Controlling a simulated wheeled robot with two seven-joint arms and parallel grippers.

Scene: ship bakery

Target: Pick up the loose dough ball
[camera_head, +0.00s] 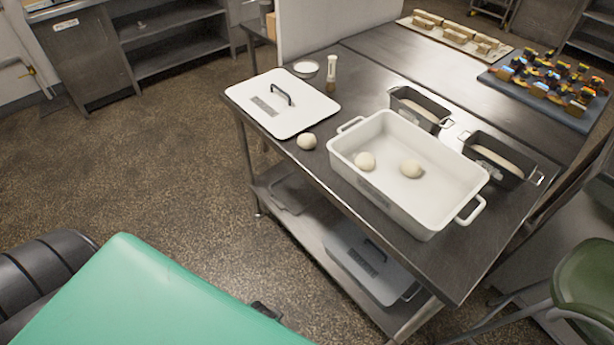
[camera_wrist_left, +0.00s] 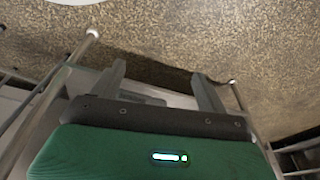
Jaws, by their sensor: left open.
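A pale round loose dough ball (camera_head: 306,141) sits on the steel table (camera_head: 350,75) in the head view, near its front left edge. It lies between the white lid (camera_head: 310,107) and the white dough box (camera_head: 400,205), apart from the box. Two more dough balls (camera_head: 365,161) (camera_head: 411,169) lie inside the box. My left gripper (camera_wrist_left: 161,82) is open and empty in the left wrist view, with floor and table legs beyond its fingers. In the head view only a dark part of it shows past my green arm, below and left of the table, well away from the ball. My right gripper is not seen.
Two dark loaf tins (camera_head: 420,108) (camera_head: 499,158) with dough stand behind the box. A brush (camera_head: 331,74) and a small bowl (camera_head: 305,69) stand behind the lid. Another lidded box (camera_head: 370,262) is on the lower shelf. A green chair (camera_head: 585,285) stands at right. Floor at left is clear.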

